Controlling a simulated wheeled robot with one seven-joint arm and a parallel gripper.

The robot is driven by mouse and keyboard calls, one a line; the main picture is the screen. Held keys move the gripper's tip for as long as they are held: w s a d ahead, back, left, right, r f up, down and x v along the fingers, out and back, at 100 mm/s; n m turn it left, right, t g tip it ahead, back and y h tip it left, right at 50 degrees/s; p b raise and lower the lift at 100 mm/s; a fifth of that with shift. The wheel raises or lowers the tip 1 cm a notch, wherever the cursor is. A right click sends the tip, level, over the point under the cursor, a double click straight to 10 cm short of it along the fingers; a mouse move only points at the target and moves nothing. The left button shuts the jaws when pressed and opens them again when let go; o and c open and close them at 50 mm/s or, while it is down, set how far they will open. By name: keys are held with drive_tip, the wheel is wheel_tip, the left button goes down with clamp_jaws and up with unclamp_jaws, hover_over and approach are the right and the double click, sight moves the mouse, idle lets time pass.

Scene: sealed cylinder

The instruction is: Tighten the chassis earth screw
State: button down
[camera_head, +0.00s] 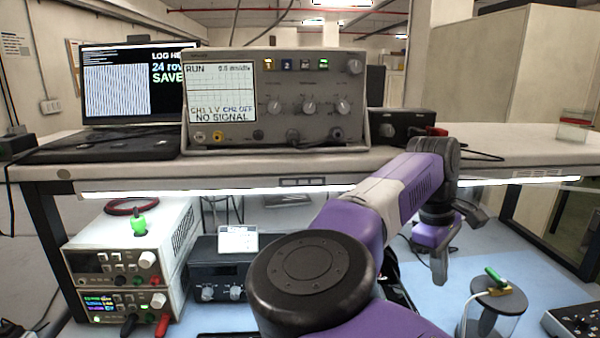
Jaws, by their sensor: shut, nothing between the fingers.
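My gripper (439,276) hangs below the purple wrist at the right, pointing down, with its narrow fingers together and nothing seen between them. It is over the blue mat, left of and apart from a clear cylinder (506,326) with a dark grey top. On that top lie a green piece (496,275) and a yellow piece (492,292), with a pale cable running down the left side. I cannot make out a chassis earth screw; it may be hidden or too small to tell.
An oscilloscope (275,98) reading "NO SIGNAL", a monitor (130,85) and a small black box (400,124) stand on the upper shelf (480,150). Stacked power supplies (120,270) and a dark unit (215,270) stand lower left. A black panel (575,322) is lower right. Blue mat (545,265) shows bare around the cylinder.

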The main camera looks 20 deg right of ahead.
sight(397, 291)
drive_tip(key=w+a+r+m+t+y, duration=0.1)
drive_tip(key=w+a+y, duration=0.1)
drive_tip(key=w+a, duration=0.1)
wheel_tip(397, 291, down, 7)
drive_tip(key=b, duration=0.4)
drive_tip(key=shift+w+a+r, duration=0.15)
drive_tip(key=shift+w+a, duration=0.1)
idle(0.6)
drive_tip(key=shift+s+a, duration=0.2)
drive_tip(key=shift+a, duration=0.2)
drive_tip(key=shift+s+a, duration=0.1)
drive_tip(key=shift+a, duration=0.25)
drive_tip(key=shift+a+r, duration=0.1)
drive_tip(key=shift+a, duration=0.25)
idle(0.4)
